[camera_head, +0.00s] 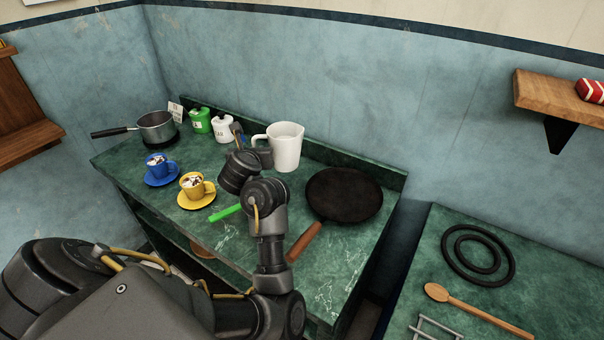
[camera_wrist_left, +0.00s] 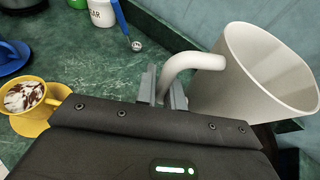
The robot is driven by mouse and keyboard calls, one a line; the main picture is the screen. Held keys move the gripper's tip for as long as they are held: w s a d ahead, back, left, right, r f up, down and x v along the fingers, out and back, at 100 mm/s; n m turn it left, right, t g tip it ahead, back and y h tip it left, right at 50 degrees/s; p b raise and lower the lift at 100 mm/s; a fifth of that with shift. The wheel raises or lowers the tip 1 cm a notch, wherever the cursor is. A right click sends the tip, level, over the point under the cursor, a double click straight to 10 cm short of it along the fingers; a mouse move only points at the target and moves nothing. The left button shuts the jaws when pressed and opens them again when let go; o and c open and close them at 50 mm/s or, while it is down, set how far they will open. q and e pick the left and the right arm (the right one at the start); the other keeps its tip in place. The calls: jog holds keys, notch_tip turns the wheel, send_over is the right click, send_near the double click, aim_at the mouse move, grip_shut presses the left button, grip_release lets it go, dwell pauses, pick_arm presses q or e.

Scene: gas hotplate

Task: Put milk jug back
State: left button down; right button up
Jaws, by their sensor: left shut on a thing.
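The white milk jug (camera_head: 287,150) is near the back of the green marble counter (camera_head: 190,228), right of the yellow cup. It looks upright in the head view; whether it touches the counter is hard to tell. In the left wrist view the jug (camera_wrist_left: 262,75) fills the right side and its inside looks empty. My left gripper (camera_head: 262,140) is shut on the jug's handle, which shows between the fingers in the left wrist view (camera_wrist_left: 163,88). My forearm hides part of the counter. My right gripper is not in view.
A black pan (camera_head: 345,193) lies close right of the jug. Blue (camera_head: 158,164) and yellow (camera_head: 195,186) cups stand on saucers at left. A saucepan (camera_head: 156,127), green canister (camera_head: 200,121) and white canister (camera_head: 222,128) stand behind. A wall shelf (camera_head: 560,95) is at right.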

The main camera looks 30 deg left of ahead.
pick_arm(q)
jog(key=w+a+f, duration=0.1)
jog(key=w+f, duration=0.1)
jog(key=w, duration=0.2)
jog(key=w+a+f+b, duration=0.1)
jog(key=w+a+f, duration=0.1)
jog(key=w+f, duration=0.1)
jog(key=w+a+f, duration=0.1)
jog(key=w+f, duration=0.2)
jog(key=w, duration=0.1)
jog(key=shift+w+a+f+b, duration=0.2)
jog(key=shift+w+b, duration=0.1)
jog(key=shift+w, duration=0.1)
jog(key=shift+w+a+f, duration=0.1)
jog(key=shift+w+f, duration=0.45)
jog(key=shift+f, duration=0.1)
notch_tip(320, 180, down, 3)
jog(key=shift+r+p, duration=0.1)
jog(key=shift+p, duration=0.45)
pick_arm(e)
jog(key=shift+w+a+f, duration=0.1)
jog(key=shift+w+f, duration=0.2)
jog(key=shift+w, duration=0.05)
